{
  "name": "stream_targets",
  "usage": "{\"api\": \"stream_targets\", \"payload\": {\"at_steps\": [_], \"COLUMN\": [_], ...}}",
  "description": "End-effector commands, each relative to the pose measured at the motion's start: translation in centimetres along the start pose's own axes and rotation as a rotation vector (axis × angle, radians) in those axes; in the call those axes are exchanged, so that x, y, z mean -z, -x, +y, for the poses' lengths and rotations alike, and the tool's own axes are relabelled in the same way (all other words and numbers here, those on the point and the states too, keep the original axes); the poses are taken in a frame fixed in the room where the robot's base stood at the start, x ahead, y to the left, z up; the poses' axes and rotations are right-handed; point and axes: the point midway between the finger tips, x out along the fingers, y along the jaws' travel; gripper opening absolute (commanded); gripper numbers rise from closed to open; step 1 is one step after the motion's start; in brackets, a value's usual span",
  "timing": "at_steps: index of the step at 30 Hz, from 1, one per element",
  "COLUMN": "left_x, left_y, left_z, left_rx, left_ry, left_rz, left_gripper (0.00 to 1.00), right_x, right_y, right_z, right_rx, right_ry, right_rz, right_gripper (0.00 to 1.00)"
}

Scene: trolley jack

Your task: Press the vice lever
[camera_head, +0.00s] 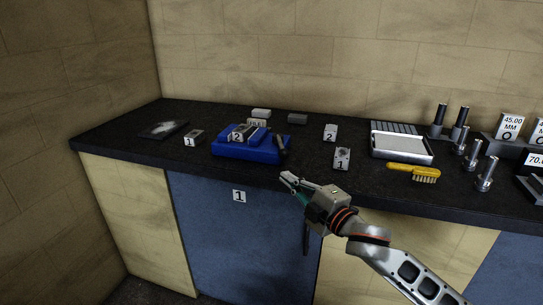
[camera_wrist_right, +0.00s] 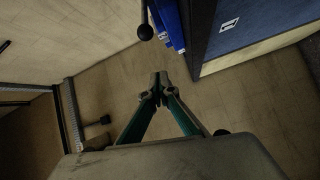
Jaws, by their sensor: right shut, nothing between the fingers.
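The blue vice (camera_head: 246,150) sits on the dark worktop, left of centre in the head view. A dark lever-like bar (camera_head: 282,146) stands at its right end. In the right wrist view, a black rod with a ball end (camera_wrist_right: 144,32) shows at the top, beside blue parts (camera_wrist_right: 172,24) that look like the vice. My right gripper (camera_head: 289,180) is shut and empty, in front of the worktop's front edge, below and right of the vice. Its closed fingertips (camera_wrist_right: 159,84) are apart from the ball end in the wrist view. My left gripper is not in view.
A yellow brush (camera_head: 414,172), a silver tray (camera_head: 402,146) and several metal pins (camera_head: 487,174) stand to the right. The blue cabinet door (camera_head: 230,240) is below the worktop. The space before the bench is clear.

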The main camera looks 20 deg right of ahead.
Motion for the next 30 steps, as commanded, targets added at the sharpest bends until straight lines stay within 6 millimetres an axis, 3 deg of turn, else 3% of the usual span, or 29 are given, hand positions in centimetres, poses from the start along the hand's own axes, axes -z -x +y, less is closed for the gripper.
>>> {"api": "stream_targets", "payload": {"at_steps": [6,19,23,30], "left_x": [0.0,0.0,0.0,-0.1], "left_y": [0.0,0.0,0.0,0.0], "left_z": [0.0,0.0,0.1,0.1], "left_rx": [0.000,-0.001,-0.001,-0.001], "left_ry": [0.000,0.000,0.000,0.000], "left_rz": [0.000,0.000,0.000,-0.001], "left_gripper": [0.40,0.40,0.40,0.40], "right_x": [0.0,0.0,0.1,0.1], "right_y": [-0.3,-0.7,-2.0,-6.5], "right_z": [1.2,1.3,1.4,1.4], "right_rx": [-0.014,-0.016,-0.017,-0.017], "right_ry": [0.035,0.035,0.033,0.033], "right_rz": [0.005,0.005,0.005,0.005], "right_gripper": [0.00,0.00,0.00,0.00]}}
